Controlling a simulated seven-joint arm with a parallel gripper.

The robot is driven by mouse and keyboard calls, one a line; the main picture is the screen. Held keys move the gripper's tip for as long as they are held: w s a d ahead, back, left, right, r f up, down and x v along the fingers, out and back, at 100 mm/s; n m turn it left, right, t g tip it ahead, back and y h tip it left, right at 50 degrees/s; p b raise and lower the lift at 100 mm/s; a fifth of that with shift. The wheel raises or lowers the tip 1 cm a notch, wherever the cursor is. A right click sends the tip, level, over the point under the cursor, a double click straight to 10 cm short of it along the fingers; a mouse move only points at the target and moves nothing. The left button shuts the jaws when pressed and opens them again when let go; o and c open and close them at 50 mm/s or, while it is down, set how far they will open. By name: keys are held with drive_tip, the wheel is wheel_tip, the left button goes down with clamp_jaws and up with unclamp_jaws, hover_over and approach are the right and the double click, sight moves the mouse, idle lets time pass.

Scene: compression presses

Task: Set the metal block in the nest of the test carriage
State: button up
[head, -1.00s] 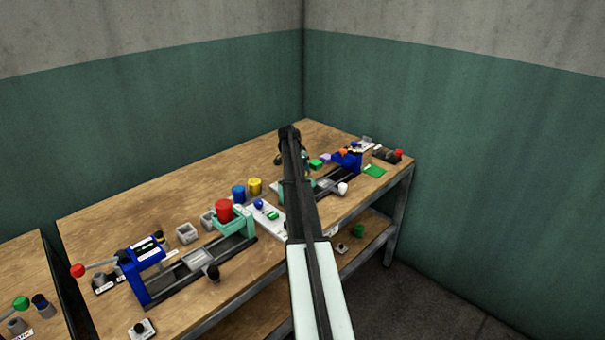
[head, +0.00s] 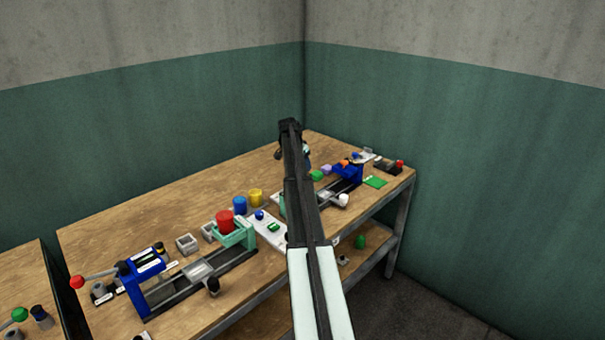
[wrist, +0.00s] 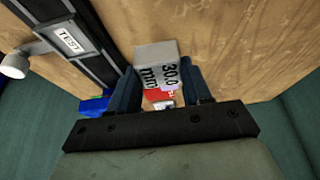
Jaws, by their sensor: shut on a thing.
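In the wrist view my gripper (wrist: 160,72) is shut on a grey metal block (wrist: 153,54) marked "30.0 mm". The block sits between the two dark blue fingers. The carriage with a white "TEST" label (wrist: 70,39) lies on dark rails at the upper left of that view, apart from the block.
A white knob (wrist: 14,65) sticks out beside the test carriage. In the head view, a second blue press (head: 142,270) with a red-tipped lever stands at the left. The back of the bench is bare.

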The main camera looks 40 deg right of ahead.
drive_tip(key=shift+s+r, duration=0.1)
drive_tip(key=shift+r, duration=0.8)
drive_tip(key=shift+s+r+n, duration=0.1)
drive_tip(key=shift+s+n, duration=0.2)
drive_tip(key=shift+s, duration=0.05)
drive_tip(key=s+n+t+y, duration=0.4)
drive_tip(key=s+n, duration=0.8)
drive_tip(key=n, duration=0.5)
drive_tip(key=shift+s+a+r+t, duration=0.15)
drive_tip(key=shift+s+a+t, duration=0.05)
drive_tip(key=shift+s+t, duration=0.15)
drive_tip(key=shift+f, duration=0.2)
drive_tip(key=shift+f, duration=2.8)
drive_tip(key=shift+f, duration=0.7)
drive_tip(key=o, duration=1.2)
